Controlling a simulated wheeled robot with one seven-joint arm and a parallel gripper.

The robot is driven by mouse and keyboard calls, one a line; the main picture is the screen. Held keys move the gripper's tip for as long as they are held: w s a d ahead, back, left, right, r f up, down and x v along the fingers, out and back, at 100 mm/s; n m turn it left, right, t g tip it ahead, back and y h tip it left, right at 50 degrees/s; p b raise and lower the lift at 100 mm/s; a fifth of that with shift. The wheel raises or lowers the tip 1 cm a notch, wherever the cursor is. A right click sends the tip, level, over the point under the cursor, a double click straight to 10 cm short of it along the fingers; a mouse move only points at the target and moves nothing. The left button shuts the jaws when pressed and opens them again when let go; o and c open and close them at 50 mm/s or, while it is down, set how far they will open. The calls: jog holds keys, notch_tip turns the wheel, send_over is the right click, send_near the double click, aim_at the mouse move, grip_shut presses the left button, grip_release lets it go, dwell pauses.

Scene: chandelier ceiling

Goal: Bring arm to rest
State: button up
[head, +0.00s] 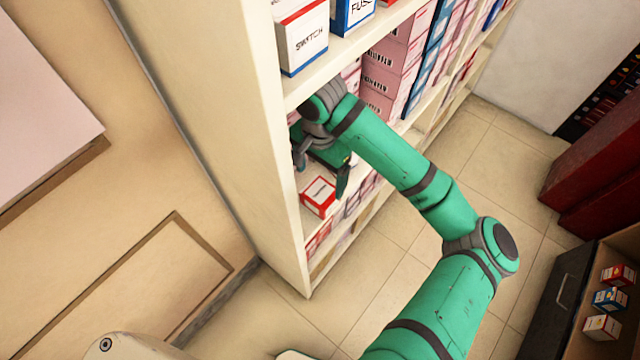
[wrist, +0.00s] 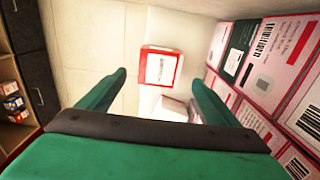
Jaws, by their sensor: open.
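My green arm reaches into a shelf compartment of the white shelf unit (head: 262,150) in the head view. My gripper (head: 322,178) is open, with its fingers pointing down above a red and white box (head: 318,196) on the shelf board. In the wrist view my gripper (wrist: 160,85) shows two spread green fingers with nothing held between them. The red and white box (wrist: 160,66) lies beyond the fingertips, apart from them.
Pink boxes (wrist: 285,60) stand close by the right finger. A box marked SWITCH (head: 302,40) stands on the board above my gripper. At the lower right is a cabinet with a dark drawer (head: 562,300) and small boxes (head: 610,300). Tiled floor (head: 385,290) is clear in front of the shelf.

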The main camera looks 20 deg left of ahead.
jog(key=shift+r, duration=0.75)
